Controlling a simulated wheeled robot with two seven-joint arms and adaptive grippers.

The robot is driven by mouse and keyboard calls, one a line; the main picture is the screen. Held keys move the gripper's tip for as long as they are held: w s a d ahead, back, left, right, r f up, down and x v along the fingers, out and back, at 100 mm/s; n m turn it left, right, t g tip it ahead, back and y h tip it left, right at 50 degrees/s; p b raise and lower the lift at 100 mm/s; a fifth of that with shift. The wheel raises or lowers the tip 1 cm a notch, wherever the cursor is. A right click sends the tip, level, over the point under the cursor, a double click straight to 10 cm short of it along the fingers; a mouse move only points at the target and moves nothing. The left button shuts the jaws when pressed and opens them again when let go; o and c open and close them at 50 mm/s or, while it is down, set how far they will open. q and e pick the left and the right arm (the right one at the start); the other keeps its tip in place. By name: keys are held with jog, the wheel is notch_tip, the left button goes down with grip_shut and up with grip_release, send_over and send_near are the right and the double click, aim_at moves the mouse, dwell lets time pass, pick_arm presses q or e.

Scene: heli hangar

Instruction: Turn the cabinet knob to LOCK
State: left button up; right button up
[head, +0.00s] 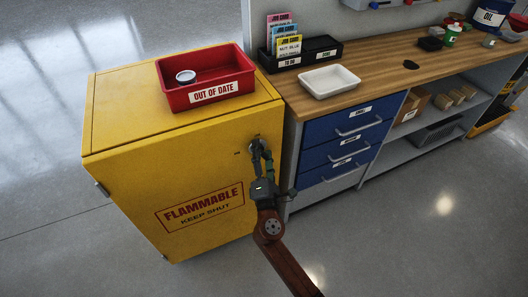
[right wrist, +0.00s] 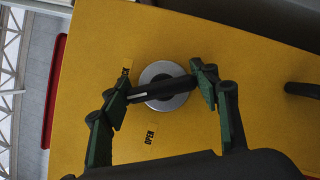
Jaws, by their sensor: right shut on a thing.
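The yellow cabinet (head: 130,170) stands at the left of the head view, its door marked FLAMMABLE. In the right wrist view, the knob (right wrist: 165,104) is a round silver disc with a dark bar handle across it. My right gripper (head: 258,145) is at the door's upper right. Its green fingers (right wrist: 161,88) are shut on the two ends of the bar. The bar's pale line points to picture left, between the OPEN label (right wrist: 149,138) and a second label (right wrist: 126,68), which a finger partly hides. My left gripper is not in view.
A red OUT OF DATE bin (head: 205,83) holding a round pale item sits on the cabinet. A workbench (head: 390,82) with blue drawers (head: 340,150) stands close on the right, bearing a white tray (head: 329,80). A dark handle (right wrist: 302,90) lies beyond the knob. The front floor is clear.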

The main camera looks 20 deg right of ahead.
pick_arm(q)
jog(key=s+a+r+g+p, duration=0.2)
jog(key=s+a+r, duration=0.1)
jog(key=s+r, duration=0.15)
pick_arm(e)
jog(key=m+g, duration=0.1)
jog(key=m, duration=0.2)
jog(key=shift+d+r, duration=0.1)
jog(key=shift+r, duration=0.05)
jog(key=m+g+p, duration=0.1)
jog(key=m, duration=0.1)
jog(key=shift+m+p, duration=0.4)
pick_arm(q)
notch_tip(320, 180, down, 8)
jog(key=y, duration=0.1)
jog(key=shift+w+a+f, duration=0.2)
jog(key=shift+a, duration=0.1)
pick_arm(e)
jog(key=shift+d+f+m, duration=0.1)
jog(key=shift+f+m, duration=0.2)
jog(key=o, duration=1.2)
jog(key=v, duration=0.7)
jog(key=shift+s+r, duration=0.15)
jog(key=shift+s, duration=0.05)
